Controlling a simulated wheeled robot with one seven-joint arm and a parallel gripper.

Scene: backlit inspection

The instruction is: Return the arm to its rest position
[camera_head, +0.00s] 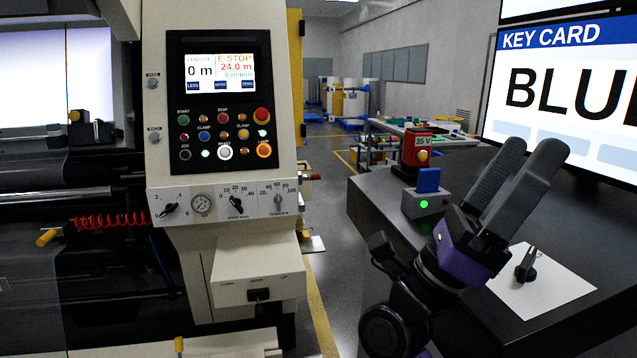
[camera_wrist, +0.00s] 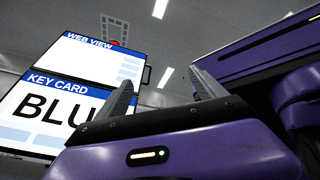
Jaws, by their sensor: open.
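My gripper (camera_head: 532,150) is raised above the dark bench at the right of the head view, with its two dark grey fingers pointing up and to the right. The fingers are apart and nothing is between them. In the wrist view the two fingertips (camera_wrist: 160,87) also stand apart, with the ceiling and lamps behind them. My arm folds up from the bottom of the head view, bent at the purple wrist. Part of the bench is hidden behind it.
The dark bench (camera_head: 375,200) carries a grey box with a blue card (camera_head: 428,180) and green light, a red block (camera_head: 423,150) marked 35 V, and a white sheet with a black knob (camera_head: 526,264). A KEY CARD screen (camera_head: 570,90) stands behind. A control panel machine (camera_head: 225,190) is left.

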